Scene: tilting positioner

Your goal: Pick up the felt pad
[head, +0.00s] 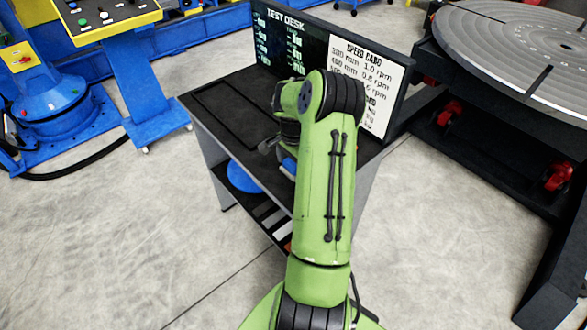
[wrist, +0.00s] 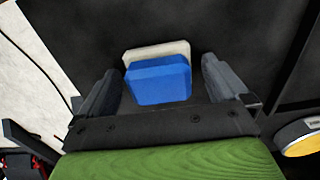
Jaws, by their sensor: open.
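The felt pad (wrist: 160,82) appears in the wrist view as a blue block with a cream layer (wrist: 157,50) showing along its far and left edges. It lies on the dark desk top. My gripper (wrist: 162,66) is open, with one dark finger on each side of the pad. A gap shows at each finger, so neither seems to touch it; how far the fingers are above the desk is unclear. In the head view my green arm hides most of the gripper, and only a small blue patch (head: 289,165) shows beside the arm.
The test desk (head: 215,107) has a screen and a speed card (head: 366,80) along its back edge. A large round table (head: 520,45) stands at the right. A blue console (head: 140,85) is at the left.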

